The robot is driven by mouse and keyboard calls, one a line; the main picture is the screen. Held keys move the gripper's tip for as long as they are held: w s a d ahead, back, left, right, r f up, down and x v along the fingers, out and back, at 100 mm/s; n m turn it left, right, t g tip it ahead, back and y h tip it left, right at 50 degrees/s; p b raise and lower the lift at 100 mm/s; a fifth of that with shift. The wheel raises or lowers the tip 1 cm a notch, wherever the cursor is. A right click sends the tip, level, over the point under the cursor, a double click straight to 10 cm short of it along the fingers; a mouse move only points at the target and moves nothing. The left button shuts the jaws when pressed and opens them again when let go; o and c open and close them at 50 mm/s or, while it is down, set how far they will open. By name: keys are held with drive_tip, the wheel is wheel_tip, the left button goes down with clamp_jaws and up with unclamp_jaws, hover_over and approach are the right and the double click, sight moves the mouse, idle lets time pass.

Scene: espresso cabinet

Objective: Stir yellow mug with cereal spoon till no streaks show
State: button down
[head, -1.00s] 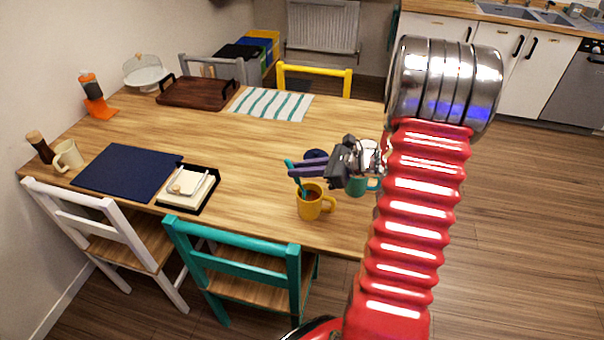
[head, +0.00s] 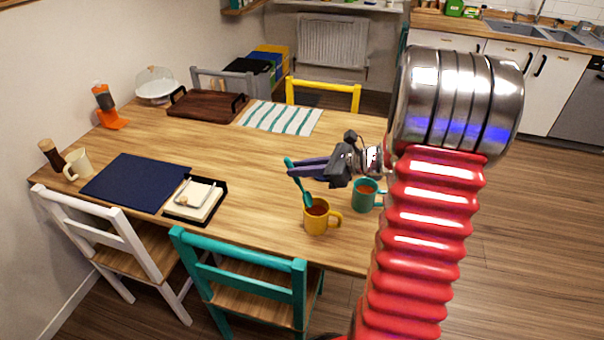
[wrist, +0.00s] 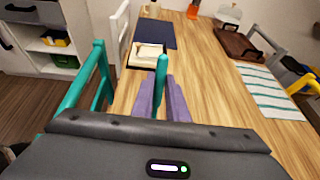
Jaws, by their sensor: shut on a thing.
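The yellow mug (head: 317,223) stands upright near the table's front edge in the head view, with dark reddish-brown liquid in it. Streaks are too small to tell. The teal cereal spoon (head: 299,186) leans left, its lower end inside the mug's mouth. How deep it reaches is hidden. My gripper (head: 296,171) is above and slightly left of the mug, its purple fingers shut on the spoon's upper handle. In the wrist view the spoon (wrist: 161,82) stands between the two purple fingers; the yellow mug is not visible there.
A teal mug (head: 364,196) with brown liquid stands close right of the yellow mug, below my wrist. A black tray (head: 211,212) with a pale pad and a navy mat (head: 128,181) lie left. A teal chair (head: 246,268) is at the front edge. The table's middle is clear.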

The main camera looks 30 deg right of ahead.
drive_tip(key=shift+w+a+r, duration=0.2)
drive_tip(key=shift+w+r, duration=0.05)
drive_tip(key=shift+r, duration=0.5)
drive_tip(key=shift+r, duration=0.1)
idle(0.7)
drive_tip(key=shift+r, duration=2.4)
drive_tip(key=shift+s, duration=0.15)
